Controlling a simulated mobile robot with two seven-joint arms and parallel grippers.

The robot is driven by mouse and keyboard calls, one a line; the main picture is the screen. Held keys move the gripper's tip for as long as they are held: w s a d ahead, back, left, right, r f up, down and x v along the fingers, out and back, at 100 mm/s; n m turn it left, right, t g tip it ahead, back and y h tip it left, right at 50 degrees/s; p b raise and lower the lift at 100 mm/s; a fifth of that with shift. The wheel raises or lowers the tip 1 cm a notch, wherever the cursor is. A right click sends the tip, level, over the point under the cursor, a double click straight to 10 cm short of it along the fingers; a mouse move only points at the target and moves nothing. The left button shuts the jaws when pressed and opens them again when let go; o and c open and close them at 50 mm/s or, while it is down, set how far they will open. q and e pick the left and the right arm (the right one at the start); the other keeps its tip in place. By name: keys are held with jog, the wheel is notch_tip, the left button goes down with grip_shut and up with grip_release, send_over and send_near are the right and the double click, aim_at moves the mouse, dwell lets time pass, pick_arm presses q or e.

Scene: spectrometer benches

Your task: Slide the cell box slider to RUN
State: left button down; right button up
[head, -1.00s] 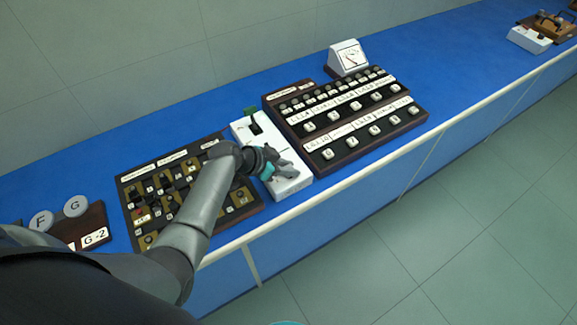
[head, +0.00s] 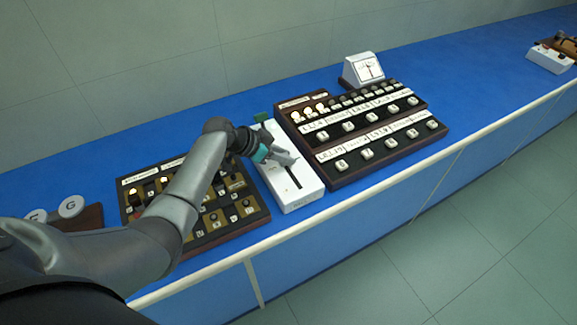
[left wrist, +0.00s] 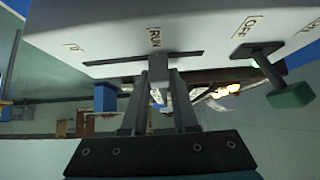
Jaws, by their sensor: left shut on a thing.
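The white cell box (head: 304,191) stands on the blue bench, with a dark slot (head: 293,177) along its top. My left gripper (head: 291,158) is over the middle of the box.
A dark switch board (head: 240,216) lies left of the box, partly behind my arm. A larger board with white knobs (head: 340,165) is close on the right, with several lamps lit. A meter (head: 364,69) stands behind it. The bench is clear behind the box.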

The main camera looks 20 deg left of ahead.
pick_arm(q)
jog(key=c, duration=0.7)
grip_release()
jog(key=p+v, duration=0.2)
jog(key=v, duration=1.3)
jog(key=shift+s, duration=0.15)
